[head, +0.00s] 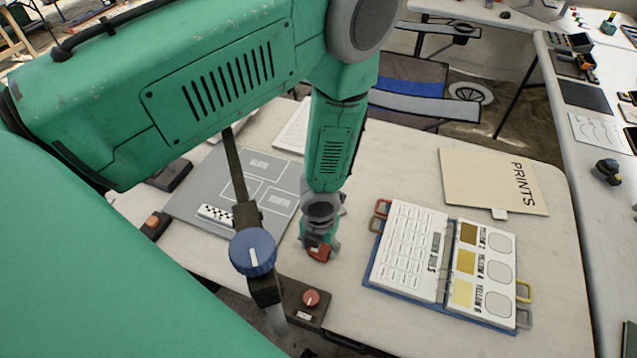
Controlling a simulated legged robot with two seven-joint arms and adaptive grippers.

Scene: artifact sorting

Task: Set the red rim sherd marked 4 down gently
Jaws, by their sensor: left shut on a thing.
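My left gripper (320,240) points down over the pale table (390,330), between the grey sorting mat and the open binder. It is shut on the red rim sherd (319,253), whose red edge shows below the fingers. The sherd is at or just above the table top; I cannot tell whether it touches. Its mark is too small to read. The grey mat (189,198) with white outlined fields lies to the left, with a black-and-white scale bar (216,214) on it. My right gripper is not in view.
An open binder (373,268) with yellow swatches lies to the right. A folder marked PRINTS (480,182) lies behind it. A stand with a blue knob (252,252) and a base with a red button (311,298) stand at the front. Bare table surrounds the sherd.

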